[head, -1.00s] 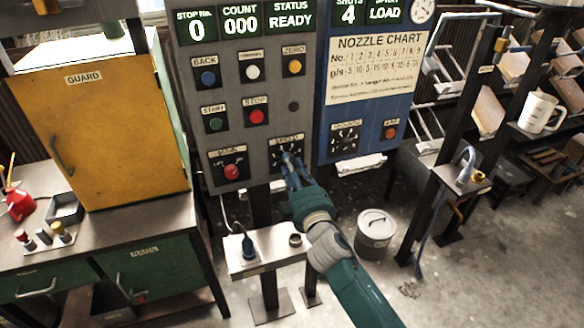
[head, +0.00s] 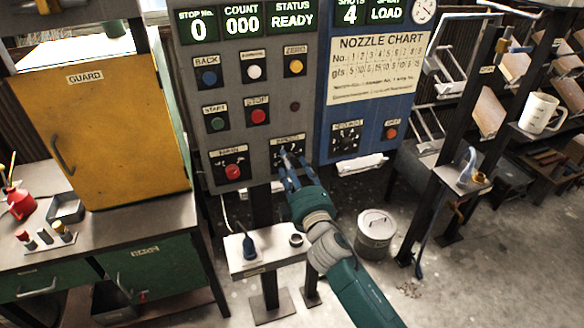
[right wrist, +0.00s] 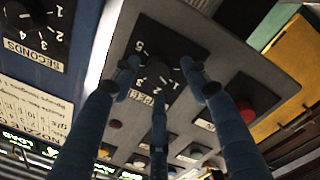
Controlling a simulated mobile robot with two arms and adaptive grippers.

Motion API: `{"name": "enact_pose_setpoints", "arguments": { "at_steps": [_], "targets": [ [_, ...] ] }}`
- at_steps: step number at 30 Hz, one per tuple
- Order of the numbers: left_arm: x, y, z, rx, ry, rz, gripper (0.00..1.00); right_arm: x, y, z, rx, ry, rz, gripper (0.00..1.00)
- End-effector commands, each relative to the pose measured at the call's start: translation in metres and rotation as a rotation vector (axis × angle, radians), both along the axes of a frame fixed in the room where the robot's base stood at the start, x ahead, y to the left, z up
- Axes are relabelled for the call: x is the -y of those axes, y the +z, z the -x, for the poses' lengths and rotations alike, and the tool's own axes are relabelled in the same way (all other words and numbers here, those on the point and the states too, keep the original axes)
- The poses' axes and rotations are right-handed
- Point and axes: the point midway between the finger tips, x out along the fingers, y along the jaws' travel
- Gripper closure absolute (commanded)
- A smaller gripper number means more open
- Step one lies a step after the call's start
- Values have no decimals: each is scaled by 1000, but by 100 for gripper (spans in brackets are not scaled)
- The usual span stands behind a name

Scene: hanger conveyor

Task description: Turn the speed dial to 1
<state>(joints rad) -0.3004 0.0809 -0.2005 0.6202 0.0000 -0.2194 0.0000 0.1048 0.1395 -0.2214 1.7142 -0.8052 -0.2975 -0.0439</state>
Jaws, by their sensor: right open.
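The speed dial (head: 289,151) is a black knob on a square black plate with white figures, at the lower right of the grey control panel. My right gripper (head: 291,170) is at the dial with its fingers open. In the right wrist view the dial (right wrist: 163,72) shows between the spread blue fingers of the gripper (right wrist: 164,90). The figures 5, 3, 2 and 1 can be made out; the fingers hide part of the scale. I cannot tell where the knob points or whether the fingers touch it. My left gripper is not in view.
A red-knobbed switch (head: 232,171) sits left of the dial; green START (head: 217,124) and red STOP (head: 259,116) buttons are above. A blue panel (head: 366,108) with another dial (head: 346,138) adjoins on the right. A small stand (head: 266,258) is below.

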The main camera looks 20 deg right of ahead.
Motion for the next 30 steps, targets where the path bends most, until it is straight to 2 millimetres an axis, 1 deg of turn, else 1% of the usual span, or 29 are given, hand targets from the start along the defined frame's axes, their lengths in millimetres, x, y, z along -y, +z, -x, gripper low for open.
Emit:
{"name": "enact_pose_setpoints", "arguments": {
  "at_steps": [2, 5, 8, 15, 19, 24, 30],
  "targets": [
    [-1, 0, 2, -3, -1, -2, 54, 0, -1, 2, -1, 0, 0, 55],
    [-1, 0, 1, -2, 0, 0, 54, 0, -3, 12, -4, 0, -1, 55],
    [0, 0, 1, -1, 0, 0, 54, 0, -3, 30, -4, 0, -1, 55],
    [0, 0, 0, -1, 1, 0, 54, -1, -5, 82, -4, -1, -2, 55],
    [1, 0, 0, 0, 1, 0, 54, -2, -5, 103, -2, 0, -2, 55],
    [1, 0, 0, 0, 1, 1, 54, -1, -5, 118, -1, 1, 1, 55],
    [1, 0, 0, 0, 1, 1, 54, -1, -4, 120, 1, 2, 1, 55]
  ]
}}
